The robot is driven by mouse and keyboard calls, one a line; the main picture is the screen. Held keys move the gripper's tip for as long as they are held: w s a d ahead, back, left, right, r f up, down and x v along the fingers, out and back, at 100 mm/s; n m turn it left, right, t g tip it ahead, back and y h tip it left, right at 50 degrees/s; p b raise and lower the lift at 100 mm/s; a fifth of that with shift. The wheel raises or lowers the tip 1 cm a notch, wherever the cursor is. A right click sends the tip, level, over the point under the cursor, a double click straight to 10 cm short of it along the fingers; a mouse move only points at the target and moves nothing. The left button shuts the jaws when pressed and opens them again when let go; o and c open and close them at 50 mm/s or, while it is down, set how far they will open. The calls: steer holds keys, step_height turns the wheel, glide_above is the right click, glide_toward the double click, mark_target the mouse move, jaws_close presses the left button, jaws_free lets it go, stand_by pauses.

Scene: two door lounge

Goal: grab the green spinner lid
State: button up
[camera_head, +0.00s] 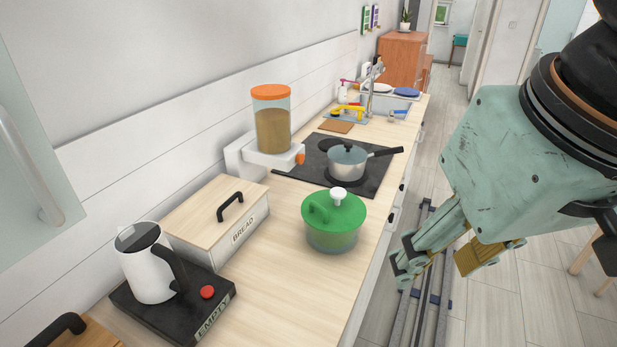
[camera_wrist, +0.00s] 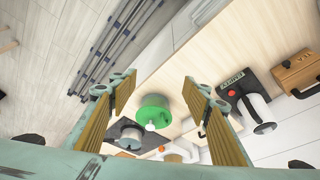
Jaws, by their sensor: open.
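The green spinner lid (camera_head: 335,211) sits on top of a clear spinner bowl (camera_head: 331,239) on the wooden counter. The lid has a green handle on its left and a white knob on top. In the wrist view the lid (camera_wrist: 152,112) shows between my finger pads, some way beyond them. My gripper (camera_head: 437,265) is to the right of the counter, over the floor side, apart from the lid. Its fingers are spread and empty, as the wrist view also shows (camera_wrist: 165,108).
A bread box (camera_head: 193,229) and a white kettle (camera_head: 147,262) on a black base stand left of the spinner. A pot (camera_head: 347,163) stands on the hob behind it, with an orange-topped dispenser (camera_head: 272,120) further left. The counter around the bowl is mostly bare.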

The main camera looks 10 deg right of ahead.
steer(key=shift+w, duration=0.1)
steer(key=w+d+r+n+h+p, duration=0.15)
steer(key=w+n+p, duration=0.45)
steer(key=w, duration=0.6)
steer(key=w+d+n+h+p, duration=0.25)
steer(key=w+n, duration=0.45)
steer(key=w, duration=0.6)
steer(key=w+a+f+n+p, duration=0.4)
steer(key=w+f+n, duration=0.2)
steer(key=w+n, duration=0.1)
steer(key=w+a+f+n+y+p, duration=0.1)
steer(key=w+a+f+n+p, duration=0.3)
steer(key=w, duration=0.6)
step_height(320, 180, down, 2)
steer(key=n, duration=0.3)
steer(key=shift+w+f+g+p, duration=0.15)
steer(key=shift+w+g+p, duration=0.15)
steer(key=shift+g, duration=0.1)
steer(key=shift+d, duration=0.1)
steer(key=shift+b+x, duration=0.9)
steer(key=shift+x, duration=3.35)
